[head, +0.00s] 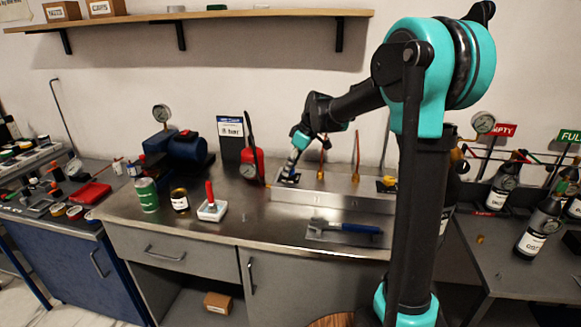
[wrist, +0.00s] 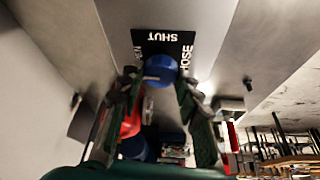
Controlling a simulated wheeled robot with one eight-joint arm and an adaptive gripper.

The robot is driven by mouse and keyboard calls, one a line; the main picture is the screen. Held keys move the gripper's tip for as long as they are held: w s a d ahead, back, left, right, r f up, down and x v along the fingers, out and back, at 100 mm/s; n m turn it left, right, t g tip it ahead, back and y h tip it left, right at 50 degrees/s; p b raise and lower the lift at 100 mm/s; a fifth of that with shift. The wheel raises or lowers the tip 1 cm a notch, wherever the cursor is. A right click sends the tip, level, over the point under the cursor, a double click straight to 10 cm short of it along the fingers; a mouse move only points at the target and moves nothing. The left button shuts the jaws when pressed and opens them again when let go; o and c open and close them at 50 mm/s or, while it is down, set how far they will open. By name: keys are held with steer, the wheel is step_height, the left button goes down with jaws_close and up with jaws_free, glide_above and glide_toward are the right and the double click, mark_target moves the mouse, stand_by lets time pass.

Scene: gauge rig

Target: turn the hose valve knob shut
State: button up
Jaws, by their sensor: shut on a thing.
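The hose valve knob (wrist: 160,69) is round and blue. In the head view my gripper (head: 290,173) reaches down to the left end of a metal rig (head: 340,187) on the bench, and the knob is mostly hidden. I cannot tell which way the knob points.
A blue-handled tool (head: 345,228) lies on a plate in front. A can (head: 147,195) and jar stand at the left of the bench.

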steer(key=m, duration=0.2)
steer(key=m+t, duration=0.1)
steer(key=m, duration=0.1)
steer(key=shift+s+a+m+t+h, duration=0.1)
steer(key=shift+s+m+t+h, duration=0.05)
steer(key=shift+m+t+h, duration=0.2)
steer(key=m+h, duration=0.1)
steer(key=m, duration=0.3)
steer(key=shift+a+m+t+h, duration=0.1)
steer(key=shift+m+t+h, duration=0.15)
steer(key=shift+t+h, duration=0.1)
steer(key=m+h, duration=0.1)
steer(key=m, duration=0.3)
steer(key=shift+h, duration=0.3)
steer(key=shift+a+m+h, duration=0.1)
steer(key=shift+m+h, duration=0.7)
steer(key=shift+m, duration=1.3)
steer(key=o, duration=1.2)
steer(key=shift+c, duration=0.2)
